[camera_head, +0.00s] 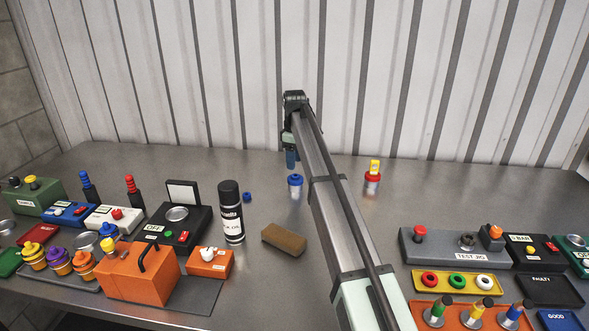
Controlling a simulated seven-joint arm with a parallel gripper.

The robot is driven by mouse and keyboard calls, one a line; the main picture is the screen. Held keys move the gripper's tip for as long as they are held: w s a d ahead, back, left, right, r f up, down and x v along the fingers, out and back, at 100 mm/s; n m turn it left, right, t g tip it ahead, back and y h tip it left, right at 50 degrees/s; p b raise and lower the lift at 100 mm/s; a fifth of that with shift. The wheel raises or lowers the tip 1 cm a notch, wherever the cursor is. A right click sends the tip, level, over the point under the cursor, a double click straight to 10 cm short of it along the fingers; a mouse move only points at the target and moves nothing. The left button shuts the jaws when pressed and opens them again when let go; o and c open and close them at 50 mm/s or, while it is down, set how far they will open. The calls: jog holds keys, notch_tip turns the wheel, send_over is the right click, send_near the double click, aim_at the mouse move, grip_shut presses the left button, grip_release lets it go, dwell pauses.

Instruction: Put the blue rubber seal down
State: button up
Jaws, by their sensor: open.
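My gripper (290,158) hangs at the back middle of the table, near the corrugated wall. It is open; its fingers are small and partly hidden, with a blue part at the tip. A small white cylinder with a blue ring-like top (295,181) stands upright on the table just below the gripper in the picture. This blue top may be the blue rubber seal; the view is too small to be sure. It looks apart from the gripper. A similar cylinder with a red collar and a yellow top (372,177) stands to the right.
A small blue piece (247,197) lies beside the black spray can (231,212). A brown block (284,240) lies in front. A yellow tray (455,292) with coloured rings and a grey test jig (455,250) are at right. Boxes and an orange toolbox (139,273) crowd the left.

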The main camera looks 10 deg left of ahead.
aim_at(295, 175)
notch_tip(295, 175, up, 7)
dwell(0.3)
jog(key=shift+f, duration=0.1)
